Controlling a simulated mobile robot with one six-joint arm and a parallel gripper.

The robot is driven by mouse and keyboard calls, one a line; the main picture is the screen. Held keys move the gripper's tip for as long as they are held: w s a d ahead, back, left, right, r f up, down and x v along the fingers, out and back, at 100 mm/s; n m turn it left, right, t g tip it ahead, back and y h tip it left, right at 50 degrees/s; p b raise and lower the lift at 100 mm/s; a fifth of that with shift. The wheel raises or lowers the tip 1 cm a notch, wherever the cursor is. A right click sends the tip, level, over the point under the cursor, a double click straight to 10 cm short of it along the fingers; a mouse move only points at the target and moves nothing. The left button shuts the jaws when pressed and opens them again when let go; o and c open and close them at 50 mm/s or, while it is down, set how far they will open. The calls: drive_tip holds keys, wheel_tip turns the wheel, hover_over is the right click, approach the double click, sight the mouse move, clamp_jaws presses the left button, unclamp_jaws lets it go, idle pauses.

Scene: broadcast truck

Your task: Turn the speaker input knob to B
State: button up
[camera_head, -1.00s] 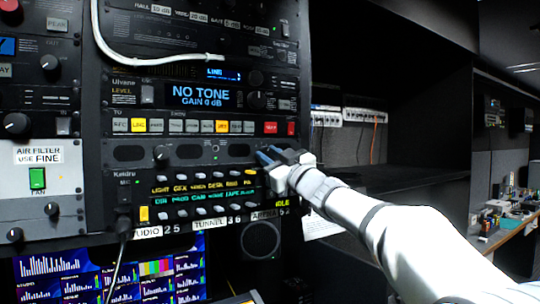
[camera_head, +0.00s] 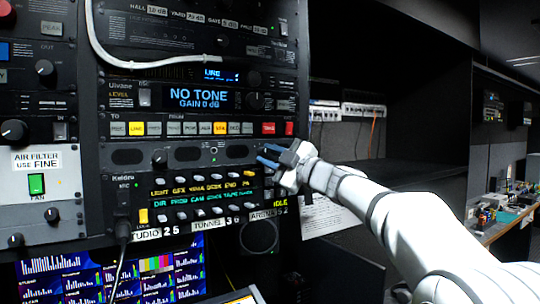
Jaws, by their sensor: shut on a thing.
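The speaker panel (camera_head: 214,161) is a black strip in the middle of the rack, with dark oval grilles and a small black knob (camera_head: 160,158) left of its centre. My gripper (camera_head: 267,156), with blue fingertips, is at the right end of this strip. It is shut on a small part there, which appears to be the speaker input knob. The fingers and hand hide that knob, so its pointer and the A/B markings cannot be read.
A row of lit buttons (camera_head: 221,128) lies just above the strip, and the intercom key panel (camera_head: 198,195) just below. A white cable (camera_head: 150,64) hangs across the upper rack. A dark open bay (camera_head: 400,140) lies right of the rack.

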idle(0.4)
drive_tip(key=o, duration=1)
drive_tip(key=shift+b+v, duration=1.45)
drive_tip(key=shift+v, duration=2.45)
